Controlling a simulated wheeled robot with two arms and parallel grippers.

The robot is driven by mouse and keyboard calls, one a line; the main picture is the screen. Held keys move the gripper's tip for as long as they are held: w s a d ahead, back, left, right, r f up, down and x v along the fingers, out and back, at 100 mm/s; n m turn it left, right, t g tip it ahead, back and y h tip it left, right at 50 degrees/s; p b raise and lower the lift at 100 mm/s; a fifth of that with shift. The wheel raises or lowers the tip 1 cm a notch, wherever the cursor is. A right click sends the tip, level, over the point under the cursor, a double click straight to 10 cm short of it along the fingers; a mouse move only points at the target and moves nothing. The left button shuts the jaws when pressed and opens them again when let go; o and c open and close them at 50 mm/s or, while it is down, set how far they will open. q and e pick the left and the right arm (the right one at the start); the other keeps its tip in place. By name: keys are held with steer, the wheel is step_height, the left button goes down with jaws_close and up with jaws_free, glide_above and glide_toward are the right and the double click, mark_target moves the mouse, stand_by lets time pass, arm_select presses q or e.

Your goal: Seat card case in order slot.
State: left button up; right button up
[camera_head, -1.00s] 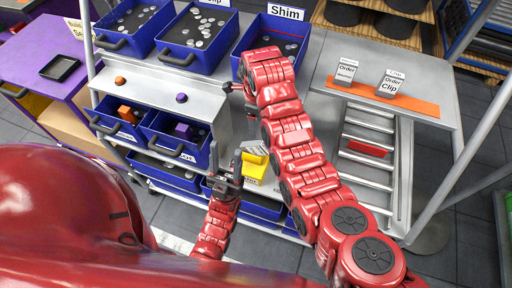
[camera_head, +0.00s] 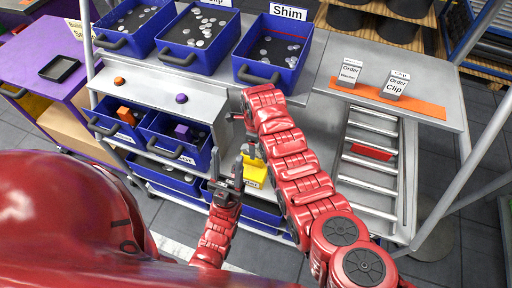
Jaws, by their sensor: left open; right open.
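Two small grey order cards, one reading Order Clip (camera_head: 393,86) and the other a second Order card (camera_head: 349,74), stand on an orange strip (camera_head: 430,111) at the right of the bench. I cannot tell which thing is the card case, nor make out the order slot. My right gripper (camera_head: 243,130) is open, low in front of the shelf edge, above a yellow bin (camera_head: 256,172); its wrist partly hides it. My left gripper (camera_head: 228,172) is open and points up, just left of the yellow bin. I see nothing held in either gripper.
Blue bins of metal parts stand along the back, including one labelled Shim (camera_head: 272,50). Lower blue bins (camera_head: 172,138) hang under the grey shelf. A roller rack (camera_head: 368,172) with a red piece lies at right. A purple table (camera_head: 50,85) stands at left.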

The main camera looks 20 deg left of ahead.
steer(key=shift+f, duration=0.85)
jaws_close()
